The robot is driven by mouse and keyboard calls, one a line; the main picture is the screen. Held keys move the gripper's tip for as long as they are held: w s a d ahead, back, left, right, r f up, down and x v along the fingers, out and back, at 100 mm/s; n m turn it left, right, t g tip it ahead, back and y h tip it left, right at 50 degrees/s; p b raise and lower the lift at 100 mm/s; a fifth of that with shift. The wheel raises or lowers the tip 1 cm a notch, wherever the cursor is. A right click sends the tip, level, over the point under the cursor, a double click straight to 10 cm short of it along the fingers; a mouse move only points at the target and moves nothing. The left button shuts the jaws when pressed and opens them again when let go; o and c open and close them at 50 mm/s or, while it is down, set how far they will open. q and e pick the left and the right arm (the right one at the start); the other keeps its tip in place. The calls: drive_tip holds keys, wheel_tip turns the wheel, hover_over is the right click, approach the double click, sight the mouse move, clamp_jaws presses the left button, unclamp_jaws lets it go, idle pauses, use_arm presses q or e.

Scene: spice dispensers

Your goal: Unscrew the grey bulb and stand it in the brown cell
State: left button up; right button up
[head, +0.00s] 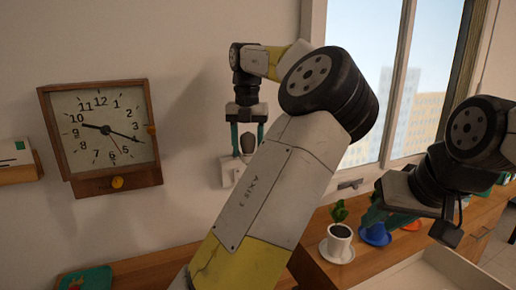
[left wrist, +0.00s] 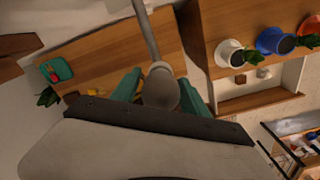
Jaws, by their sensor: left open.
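The grey bulb (head: 248,143) is seen at the wall fixture (head: 232,172) in the head view. It also shows in the left wrist view (left wrist: 161,86), at the end of a grey rod. My left gripper (head: 247,138) is open, pointing down, with its green fingers on either side of the bulb. In the left wrist view small gaps show between the fingers and the bulb. My right gripper (head: 378,213) is at the right of the head view, above the counter; its finger gap is unclear. I cannot make out the brown cell for certain.
A wall clock (head: 101,134) hangs at the left. A teal item (left wrist: 56,70) lies on the wooden top. My forearm hides the middle of the head view.

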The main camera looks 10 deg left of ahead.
use_arm(q)
drive_tip(key=m, duration=0.5)
drive_tip(key=shift+m, duration=0.4)
drive_tip(key=m, duration=0.5)
drive_tip(key=shift+a, duration=0.1)
drive_tip(key=m, duration=0.5)
drive_tip(key=shift+w, duration=0.1)
drive_tip(key=m, duration=0.5)
clamp_jaws()
drive_tip(key=shift+n, duration=0.4)
drive_tip(key=shift+c, duration=1.7)
unclamp_jaws()
drive_tip(key=shift+n, duration=0.6)
drive_tip(key=c, duration=0.8)
